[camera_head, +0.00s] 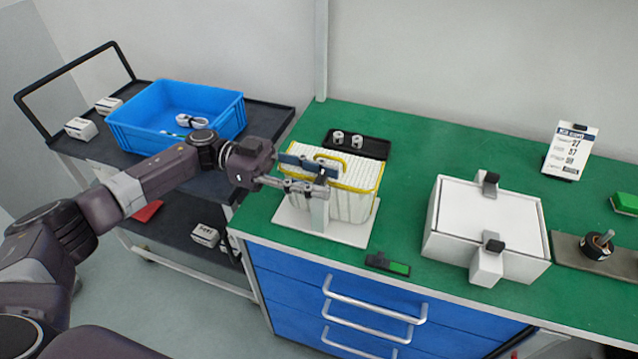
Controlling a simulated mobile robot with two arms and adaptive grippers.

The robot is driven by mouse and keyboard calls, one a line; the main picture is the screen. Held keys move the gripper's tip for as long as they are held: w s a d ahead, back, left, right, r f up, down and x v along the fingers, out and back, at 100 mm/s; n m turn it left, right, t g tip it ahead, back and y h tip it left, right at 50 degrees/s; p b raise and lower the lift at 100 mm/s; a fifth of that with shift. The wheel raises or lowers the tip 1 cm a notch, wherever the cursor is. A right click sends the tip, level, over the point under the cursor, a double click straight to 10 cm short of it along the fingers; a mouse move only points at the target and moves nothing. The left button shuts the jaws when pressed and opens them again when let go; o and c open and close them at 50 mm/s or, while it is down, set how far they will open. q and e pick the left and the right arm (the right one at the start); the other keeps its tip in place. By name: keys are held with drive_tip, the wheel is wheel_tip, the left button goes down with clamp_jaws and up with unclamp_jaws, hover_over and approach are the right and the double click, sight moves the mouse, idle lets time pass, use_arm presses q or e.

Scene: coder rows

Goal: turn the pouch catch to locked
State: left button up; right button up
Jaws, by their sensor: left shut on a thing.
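The pouch (352,205) is a white ribbed box-like body with a yellow rim. It stands on a white base plate (345,232) near the left front of the green bench. A pale upright post (319,215) stands at its front. My left gripper (327,178) reaches in from the left, with its fingers over the front top edge of the pouch. It is shut on the pouch catch, which the fingers mostly hide, so I cannot tell which way the catch is turned. My right gripper is not in view.
A black tray with white cylinders (356,143) lies behind the pouch. A dark-and-green piece (388,264) lies in front. A white box with black clamps (462,215) stands right, beside a knob on a plate (597,245). A blue crate (150,112) sits on the left cart.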

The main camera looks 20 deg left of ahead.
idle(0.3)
use_arm(q)
drive_tip(key=o, duration=1.2)
